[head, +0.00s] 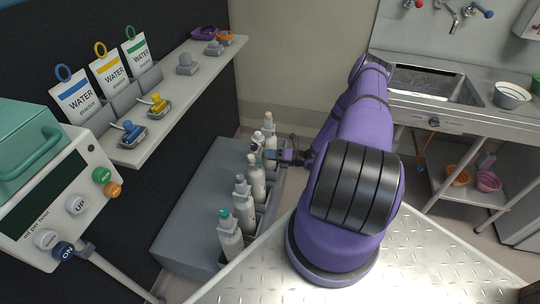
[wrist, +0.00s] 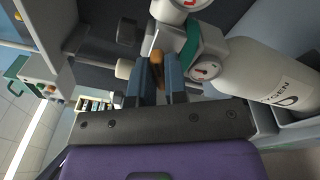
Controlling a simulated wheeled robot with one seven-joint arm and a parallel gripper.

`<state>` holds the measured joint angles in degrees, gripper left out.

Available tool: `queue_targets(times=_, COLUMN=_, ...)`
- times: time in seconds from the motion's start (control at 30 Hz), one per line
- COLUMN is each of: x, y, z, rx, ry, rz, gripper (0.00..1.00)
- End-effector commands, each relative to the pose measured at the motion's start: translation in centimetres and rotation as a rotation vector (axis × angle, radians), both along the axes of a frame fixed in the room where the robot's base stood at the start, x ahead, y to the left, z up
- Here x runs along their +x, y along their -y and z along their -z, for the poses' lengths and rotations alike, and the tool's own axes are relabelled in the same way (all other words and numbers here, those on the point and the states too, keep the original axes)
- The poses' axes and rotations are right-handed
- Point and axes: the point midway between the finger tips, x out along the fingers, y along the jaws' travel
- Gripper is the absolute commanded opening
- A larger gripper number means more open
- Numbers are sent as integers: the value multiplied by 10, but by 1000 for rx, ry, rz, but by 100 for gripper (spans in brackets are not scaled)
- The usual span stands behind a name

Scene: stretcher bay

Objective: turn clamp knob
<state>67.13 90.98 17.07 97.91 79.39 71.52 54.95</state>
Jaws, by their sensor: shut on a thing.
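The clamp knob (wrist: 157,56), small and orange-brown, shows in the wrist view between the two blue fingers of my gripper (wrist: 157,72), which is shut on it. Beside it are a metal valve body with a green band (wrist: 192,42) and a round gauge (wrist: 205,70). They sit at the neck of a white oxygen cylinder (wrist: 262,72), which lies to the right of my fingers. In the head view my gripper (head: 284,155) is at the top of one of the cylinders (head: 256,182); the knob is too small to make out there.
Several cylinders stand in a grey rack (head: 190,205); one with a teal top (head: 229,238) is nearest. A shelf (head: 190,85) with water cards and valves runs above at left. A teal-topped pump (head: 60,190) is at far left, a sink (head: 425,85) at right.

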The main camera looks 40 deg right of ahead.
Motion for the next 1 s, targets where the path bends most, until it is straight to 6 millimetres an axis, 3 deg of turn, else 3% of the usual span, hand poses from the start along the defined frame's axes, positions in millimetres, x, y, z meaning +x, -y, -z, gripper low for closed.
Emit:
queue_targets(times=0.47, x=-1, y=-1, z=1, rx=11, ry=-11, rz=-1, gripper=0)
queue_targets(times=0.5, x=-1, y=-1, z=1, rx=11, ry=-11, rz=-1, gripper=21)
queue_targets(times=0.6, x=-1, y=-1, z=1, rx=11, ry=-9, rz=0, gripper=39)
queue_targets(times=1.0, x=-7, y=5, z=1, rx=9, ry=-8, rz=1, gripper=39)
